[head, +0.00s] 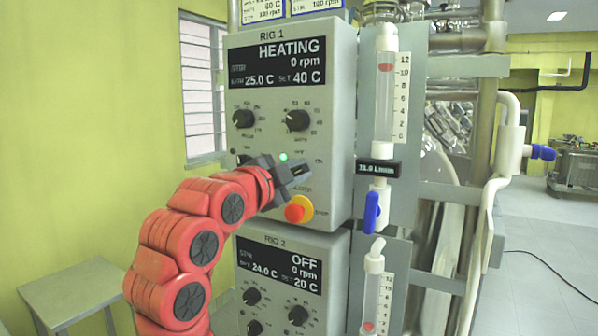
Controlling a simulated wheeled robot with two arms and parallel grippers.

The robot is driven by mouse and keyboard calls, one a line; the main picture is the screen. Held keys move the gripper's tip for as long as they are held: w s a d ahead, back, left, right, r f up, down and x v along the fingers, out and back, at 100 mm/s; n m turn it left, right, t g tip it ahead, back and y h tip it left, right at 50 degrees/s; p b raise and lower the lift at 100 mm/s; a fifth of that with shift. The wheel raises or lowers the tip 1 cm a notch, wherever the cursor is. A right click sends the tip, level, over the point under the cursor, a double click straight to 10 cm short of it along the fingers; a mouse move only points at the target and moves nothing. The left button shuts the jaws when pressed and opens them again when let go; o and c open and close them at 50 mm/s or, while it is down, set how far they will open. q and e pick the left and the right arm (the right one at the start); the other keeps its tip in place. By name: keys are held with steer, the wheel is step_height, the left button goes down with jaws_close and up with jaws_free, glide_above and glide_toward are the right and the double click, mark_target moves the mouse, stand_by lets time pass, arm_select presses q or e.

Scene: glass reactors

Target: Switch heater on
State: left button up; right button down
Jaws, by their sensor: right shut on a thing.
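The RIG 1 control box (334,190) shows in the head view. Its display (278,63) reads HEATING, 0 rpm, 25.0 C and SET 40 C. A small green light (283,157) is lit below the two black knobs (243,118) (297,120). My right gripper (292,171) is at the box's face, just below the green light and above the red stop button (295,212) on its yellow base. It is shut on the heater switch, which the jaws hide. My left gripper is not in view.
The RIG 2 box (338,270) sits directly below, its display (279,268) reading OFF. A flow tube (385,95) and blue valve handle (371,212) stand to the right. A grey table (75,285) is at lower left. Open floor (545,245) lies at right.

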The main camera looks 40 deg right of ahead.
steer(key=shift+w+f, duration=0.1)
steer(key=shift+f, duration=0.15)
steer(key=c, duration=0.8)
jaws_free()
steer(key=shift+w, duration=0.1)
steer(key=shift+r, duration=0.1)
steer(key=shift+d, duration=0.1)
steer(key=v, duration=1.7)
steer(key=shift+a, duration=0.2)
